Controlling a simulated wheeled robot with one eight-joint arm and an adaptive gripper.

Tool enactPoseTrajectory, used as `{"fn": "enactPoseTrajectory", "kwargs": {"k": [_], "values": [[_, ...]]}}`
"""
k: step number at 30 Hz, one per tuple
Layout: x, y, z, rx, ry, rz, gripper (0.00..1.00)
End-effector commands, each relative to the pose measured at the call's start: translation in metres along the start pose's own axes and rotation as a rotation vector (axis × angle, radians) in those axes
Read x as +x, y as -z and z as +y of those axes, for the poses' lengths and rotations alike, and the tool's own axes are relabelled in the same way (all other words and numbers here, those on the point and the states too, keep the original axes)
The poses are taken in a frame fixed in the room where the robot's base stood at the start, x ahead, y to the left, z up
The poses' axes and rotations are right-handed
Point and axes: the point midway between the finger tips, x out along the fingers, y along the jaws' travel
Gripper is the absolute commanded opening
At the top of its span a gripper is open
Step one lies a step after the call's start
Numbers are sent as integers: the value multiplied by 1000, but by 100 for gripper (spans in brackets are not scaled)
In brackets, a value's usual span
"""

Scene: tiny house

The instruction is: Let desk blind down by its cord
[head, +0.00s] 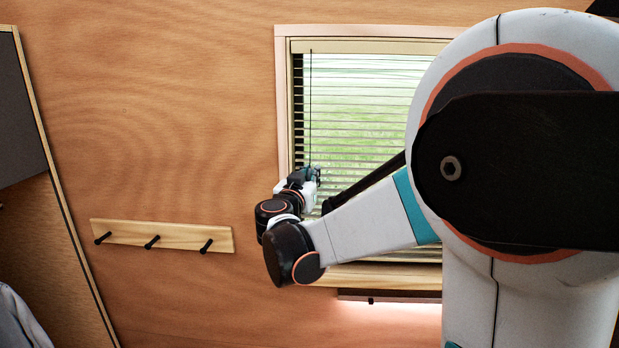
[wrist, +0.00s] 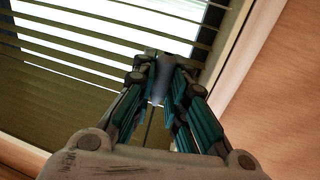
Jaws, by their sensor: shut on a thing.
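The desk blind (head: 365,130) hangs in a wooden-framed window, with thin slats spread over the visible glass. Its slats also show in the wrist view (wrist: 55,108). The dark cord (head: 310,105) hangs straight down at the blind's left side to my gripper (head: 314,173). In the wrist view my gripper (wrist: 165,66) is shut on a grey cord end (wrist: 160,82), in front of the slats near the window frame. My arm hides the blind's right part and much of its lower part.
A peg rail (head: 163,237) with dark pegs is on the wall left of the window. A dark shelf edge (head: 388,297) lies below the sill, with a glow under it. The wooden wall (head: 160,120) left of the window is clear above the rail.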

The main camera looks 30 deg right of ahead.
Motion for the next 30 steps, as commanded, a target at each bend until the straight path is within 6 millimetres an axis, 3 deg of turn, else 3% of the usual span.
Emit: {"fn": "enactPoseTrajectory", "kwargs": {"k": [5,12,21,22,24,30], "values": [[0,11,0,0,1,0,0],[0,50,0,0,1,0,0],[-1,50,0,0,1,0,0],[-1,50,0,0,1,0,20],[-1,50,0,0,1,0,34],[0,50,0,0,0,0,34]]}}
